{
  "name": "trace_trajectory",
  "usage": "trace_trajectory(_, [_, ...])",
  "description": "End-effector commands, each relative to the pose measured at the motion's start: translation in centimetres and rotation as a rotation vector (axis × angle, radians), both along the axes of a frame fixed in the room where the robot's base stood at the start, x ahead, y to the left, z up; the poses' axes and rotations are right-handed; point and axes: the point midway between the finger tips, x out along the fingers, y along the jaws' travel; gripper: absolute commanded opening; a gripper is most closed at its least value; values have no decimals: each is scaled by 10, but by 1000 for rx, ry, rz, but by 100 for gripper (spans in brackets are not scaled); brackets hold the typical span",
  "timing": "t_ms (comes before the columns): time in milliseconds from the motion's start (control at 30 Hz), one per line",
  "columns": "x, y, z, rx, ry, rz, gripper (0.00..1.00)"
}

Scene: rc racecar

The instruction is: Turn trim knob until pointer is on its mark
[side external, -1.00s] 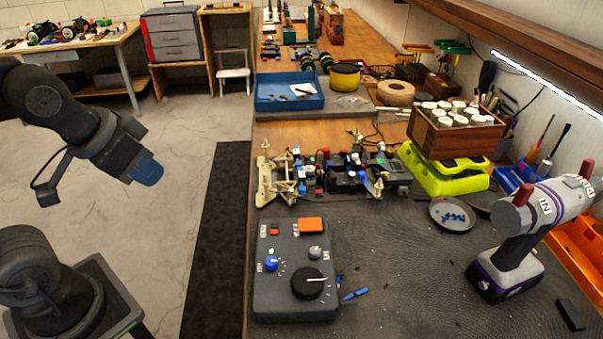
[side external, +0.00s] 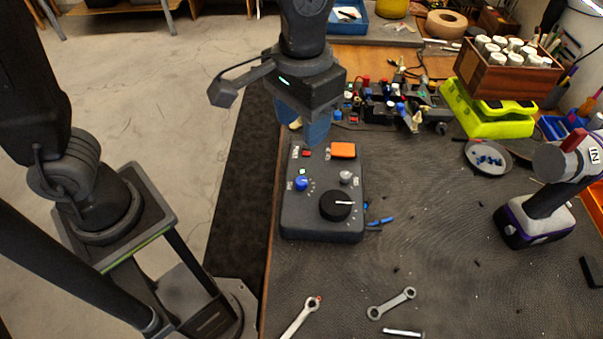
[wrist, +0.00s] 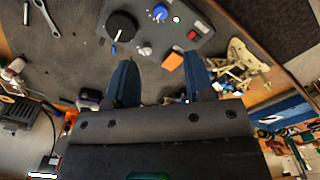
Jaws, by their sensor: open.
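A dark control box (side external: 318,225) lies on the bench mat. It carries a blue knob (side external: 301,183), a small grey knob (side external: 346,177) and a large black knob (side external: 335,205) with a white pointer line. The lettering is too small to read, so I cannot tell which knob is trim. Dots ring part of the blue knob; its exact pointer angle is unclear. My gripper (side external: 304,130) hangs over the far end of the box, above its surface. In the wrist view its blue fingers (wrist: 160,68) are apart and empty, with the blue knob (wrist: 160,12) beyond them.
An orange block (side external: 343,150) and a red button (side external: 306,153) sit on the box's far part. An RC car chassis (side external: 385,105) stands behind. Wrenches (side external: 391,303) lie in front, a drill (side external: 537,215) at right. The mat right of the box is mostly clear.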

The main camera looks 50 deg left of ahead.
Motion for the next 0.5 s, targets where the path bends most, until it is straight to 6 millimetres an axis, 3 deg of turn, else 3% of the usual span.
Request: trace_trajectory(500, [-1,1,-98,2,3,0,48])
